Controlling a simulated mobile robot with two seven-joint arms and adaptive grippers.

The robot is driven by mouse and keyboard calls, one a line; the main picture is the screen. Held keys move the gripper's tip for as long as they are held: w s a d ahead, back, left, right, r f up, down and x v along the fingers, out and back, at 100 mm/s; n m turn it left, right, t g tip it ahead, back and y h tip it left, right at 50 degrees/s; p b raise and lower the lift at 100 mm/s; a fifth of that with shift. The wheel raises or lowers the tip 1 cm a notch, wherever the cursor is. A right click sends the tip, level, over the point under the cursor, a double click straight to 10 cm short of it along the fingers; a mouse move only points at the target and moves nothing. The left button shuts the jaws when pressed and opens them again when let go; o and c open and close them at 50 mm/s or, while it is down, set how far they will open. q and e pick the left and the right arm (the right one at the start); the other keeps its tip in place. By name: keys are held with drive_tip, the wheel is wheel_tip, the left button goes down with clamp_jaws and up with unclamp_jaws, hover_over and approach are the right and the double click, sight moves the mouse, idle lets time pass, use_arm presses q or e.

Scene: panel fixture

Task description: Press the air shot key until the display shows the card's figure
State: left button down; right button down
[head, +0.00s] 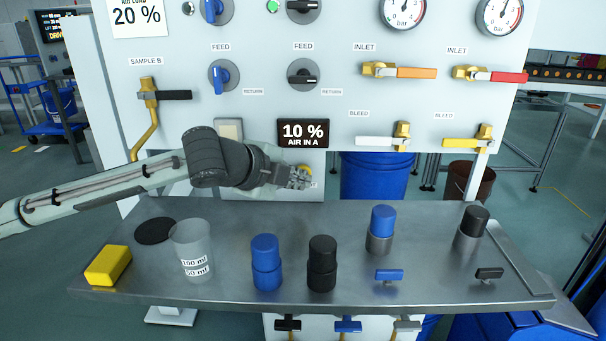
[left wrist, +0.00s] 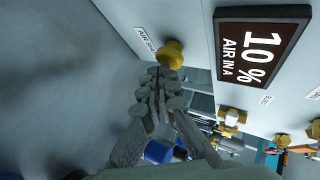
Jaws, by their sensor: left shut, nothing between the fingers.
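The display (head: 303,133) on the panel reads 10 % AIR IN A; it also shows in the left wrist view (left wrist: 261,45). The white card (head: 137,15) at the panel's upper left reads 20 %, its top line partly cut off. The air shot key is a round yellow button (left wrist: 173,53) beside a small label (left wrist: 146,40) in the left wrist view. In the head view my left gripper mostly hides it. My left gripper (head: 302,180) is shut and empty, its fingertips (left wrist: 160,78) close to the key. I cannot tell whether they touch it. My right gripper is not in view.
Below the panel is a steel table (head: 230,295) with a yellow sponge (head: 108,265), a clear beaker (head: 192,252), and blue and black capped containers (head: 266,264). Valve handles, including a white bleed lever (head: 376,141), stick out right of the display.

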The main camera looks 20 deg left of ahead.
use_arm(q)
drive_tip(key=shift+w+a, duration=0.15)
drive_tip(key=shift+w, duration=0.4)
idle(0.6)
drive_tip(key=shift+s, duration=0.15)
drive_tip(key=shift+s+d, duration=0.25)
drive_tip(key=shift+s, duration=0.6)
drive_tip(key=shift+s+d, duration=0.25)
drive_tip(key=shift+s, duration=0.55)
drive_tip(key=shift+s+d, duration=0.2)
drive_tip(key=shift+s, duration=0.65)
drive_tip(key=shift+s+d, duration=0.25)
drive_tip(key=shift+s, duration=0.55)
